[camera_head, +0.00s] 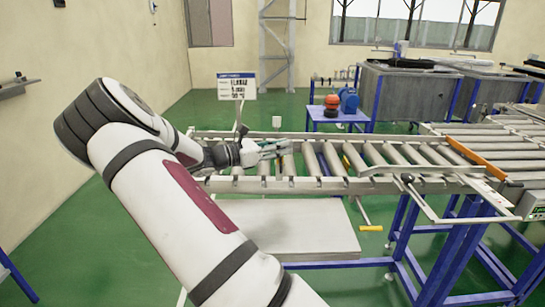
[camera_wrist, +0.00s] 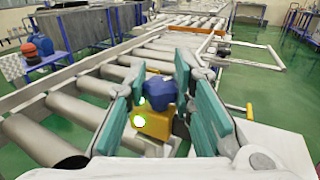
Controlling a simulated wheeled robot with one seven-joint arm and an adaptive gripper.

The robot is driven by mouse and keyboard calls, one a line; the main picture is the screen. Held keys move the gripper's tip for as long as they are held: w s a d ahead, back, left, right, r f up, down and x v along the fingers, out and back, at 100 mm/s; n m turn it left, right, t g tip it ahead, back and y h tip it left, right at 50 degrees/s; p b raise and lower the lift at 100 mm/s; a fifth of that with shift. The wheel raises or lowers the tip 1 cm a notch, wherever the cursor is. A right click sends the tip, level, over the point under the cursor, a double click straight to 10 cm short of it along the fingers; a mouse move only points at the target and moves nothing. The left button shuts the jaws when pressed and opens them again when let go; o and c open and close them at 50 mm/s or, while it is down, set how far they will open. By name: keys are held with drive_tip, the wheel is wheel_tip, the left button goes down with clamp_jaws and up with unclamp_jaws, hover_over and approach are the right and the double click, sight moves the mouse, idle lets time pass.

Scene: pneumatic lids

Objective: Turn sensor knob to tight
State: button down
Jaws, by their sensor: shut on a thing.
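The sensor (camera_wrist: 153,124) is a yellow block with lit green spots on its left side, in the middle of the wrist view. Its blue faceted knob (camera_wrist: 162,91) sits on top, between my teal finger pads. My gripper (camera_head: 282,147) reaches over the left part of the roller conveyor in the head view and is shut on the knob. The sensor and knob cannot be made out in the head view. No mark showing the knob's tight position is readable.
The roller conveyor (camera_head: 330,183) runs to the right, with metal rails along its sides. A sign (camera_head: 237,87) stands behind my gripper. A blue table (camera_head: 338,115) with red and blue items stands behind the conveyor. A pale panel (camera_head: 290,228) lies in front.

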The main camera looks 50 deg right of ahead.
drive_tip(key=m+g+y+b, duration=0.1)
drive_tip(key=m+g+b, duration=0.1)
drive_tip(key=m+g+y+b, duration=0.1)
drive_tip(key=g+y+b, duration=0.1)
drive_tip(key=m+g+y+b, duration=0.2)
drive_tip(key=b, duration=0.1)
drive_tip(key=shift+w+f+m+g, duration=0.1)
drive_tip(key=shift+f+m+g, duration=0.2)
drive_tip(key=m+g+y+b, duration=0.1)
drive_tip(key=y+b, duration=0.1)
drive_tip(key=m+g+y+b, duration=0.1)
drive_tip(key=m+y+b, duration=0.1)
drive_tip(key=y, duration=0.1)
drive_tip(key=shift+m+g+y, duration=0.3)
drive_tip(key=shift+g, duration=0.1)
drive_tip(key=m+y+b, duration=0.1)
drive_tip(key=y+b, duration=0.1)
drive_tip(key=shift+r+m+g+y, duration=0.15)
drive_tip(key=shift+m+g+y, duration=0.15)
drive_tip(key=shift+r+y, duration=0.15)
drive_tip(key=shift+y, duration=0.15)
drive_tip(key=c, duration=1.3)
unclamp_jaws()
drive_tip(key=shift+c, duration=0.2)
drive_tip(key=shift+r, duration=4.95)
